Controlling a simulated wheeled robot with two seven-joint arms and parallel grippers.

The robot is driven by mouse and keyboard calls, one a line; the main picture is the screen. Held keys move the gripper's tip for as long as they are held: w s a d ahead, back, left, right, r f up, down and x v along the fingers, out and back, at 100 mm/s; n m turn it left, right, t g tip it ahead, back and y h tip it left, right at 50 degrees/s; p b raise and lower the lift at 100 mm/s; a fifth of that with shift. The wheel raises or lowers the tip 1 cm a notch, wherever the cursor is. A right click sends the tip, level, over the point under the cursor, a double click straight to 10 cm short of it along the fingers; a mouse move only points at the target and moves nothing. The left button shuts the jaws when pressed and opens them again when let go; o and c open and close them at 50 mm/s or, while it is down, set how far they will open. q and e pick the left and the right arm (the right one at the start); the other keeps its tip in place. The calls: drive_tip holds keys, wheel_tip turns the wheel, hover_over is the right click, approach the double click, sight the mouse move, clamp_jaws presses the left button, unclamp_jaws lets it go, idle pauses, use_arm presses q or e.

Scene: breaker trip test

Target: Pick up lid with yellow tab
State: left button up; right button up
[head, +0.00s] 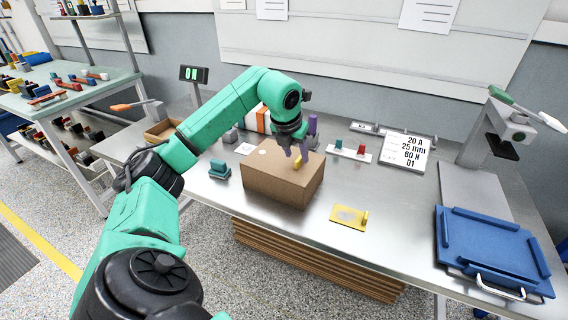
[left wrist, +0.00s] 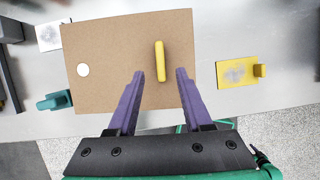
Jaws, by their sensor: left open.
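The lid with the yellow tab (left wrist: 160,61) is the brown top of a cardboard box (head: 279,187) on the steel bench. In the left wrist view the lid (left wrist: 115,50) also has a white round spot near its left end. My left gripper (head: 296,153) is above the lid, pointing down, with its purple fingers apart. In the left wrist view the fingers (left wrist: 157,74) are on either side of the tab's near end, and nothing is between them but part of the tab. I cannot tell whether they touch the lid. My right gripper is not in view.
A yellow plate with an upright tab (head: 349,217) lies right of the box. A teal block (head: 219,169) sits to its left. A blue tray (head: 490,248) is at the bench's right, below a press stand (head: 497,140). A label card (head: 405,152) stands behind.

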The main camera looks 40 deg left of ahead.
sight(298, 159)
use_arm(q)
drive_tip(key=shift+x, duration=1.55)
drive_tip(key=shift+d, duration=0.1)
clamp_jaws()
drive_tip(key=shift+r, duration=0.1)
